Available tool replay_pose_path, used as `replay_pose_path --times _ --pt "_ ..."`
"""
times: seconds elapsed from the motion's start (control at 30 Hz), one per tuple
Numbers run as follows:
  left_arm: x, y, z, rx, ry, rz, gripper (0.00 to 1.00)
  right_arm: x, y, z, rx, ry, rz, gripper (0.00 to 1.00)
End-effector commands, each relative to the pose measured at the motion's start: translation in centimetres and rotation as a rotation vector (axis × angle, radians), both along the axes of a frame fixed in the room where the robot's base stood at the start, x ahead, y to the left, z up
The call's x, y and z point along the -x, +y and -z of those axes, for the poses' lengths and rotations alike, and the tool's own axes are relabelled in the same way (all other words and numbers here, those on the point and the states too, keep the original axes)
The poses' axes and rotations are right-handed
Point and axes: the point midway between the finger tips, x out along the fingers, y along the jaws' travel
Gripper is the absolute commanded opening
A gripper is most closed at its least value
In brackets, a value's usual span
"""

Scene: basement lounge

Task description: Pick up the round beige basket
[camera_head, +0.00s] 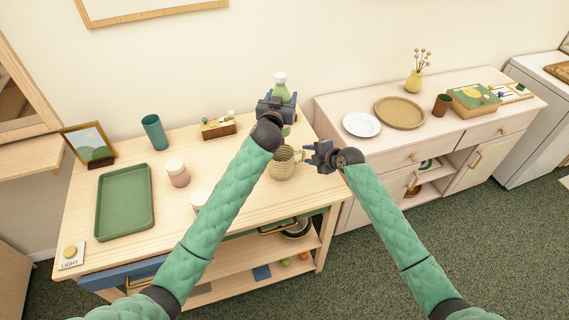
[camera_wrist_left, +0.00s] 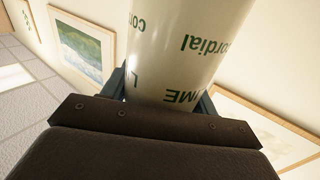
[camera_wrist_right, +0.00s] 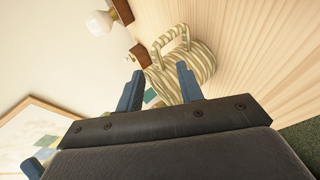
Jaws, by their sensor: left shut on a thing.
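A shallow round beige basket (camera_head: 400,113) lies on the right cabinet top, beside a white plate. My left gripper (camera_head: 275,103) is shut on a lime cordial bottle (camera_head: 281,85), raised over the wooden table; the pale lettered bottle fills much of the left wrist view (camera_wrist_left: 185,45). My right gripper (camera_head: 308,157) is open and empty, left of and well apart from the basket. Its spread fingers point at a striped jug (camera_head: 281,166) with a handle. In the right wrist view the jug (camera_wrist_right: 200,65) shows just beyond the fingertips; whether they touch is unclear.
The wooden table (camera_head: 230,170) holds a green tray (camera_head: 124,201), a teal cup (camera_head: 154,132) and a pink jar (camera_head: 177,172). The cabinet also holds a white plate (camera_head: 361,124), a brown cup (camera_head: 441,104) and a yellow vase (camera_head: 414,81). A gap separates table and cabinet fronts.

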Motion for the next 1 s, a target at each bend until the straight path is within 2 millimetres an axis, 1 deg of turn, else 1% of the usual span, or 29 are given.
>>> replay_pose_path --times 0.13,0.37,0.7,0.8,1.0 --pt "0.0 0.0 -0.2 0.0 -0.002 0.0 0.16 -0.6 0.6 0.5 0.0 0.0 0.0 0.37" --pt "0.0 0.0 -0.2 0.0 -0.002 0.0 0.16 -1.2 1.0 0.8 -0.001 0.001 0.001 0.37" --pt "0.0 0.0 -0.2 0.0 -0.002 0.0 0.16 -3.7 2.7 2.5 -0.002 0.001 0.002 0.37" --pt "0.0 0.0 -0.2 0.0 -0.002 0.0 0.16 -4.2 3.0 2.9 -0.001 0.001 0.001 0.37" --pt "0.0 0.0 -0.2 0.0 -0.002 0.0 0.16 -4.5 3.3 3.2 0.0 0.0 0.0 0.37"
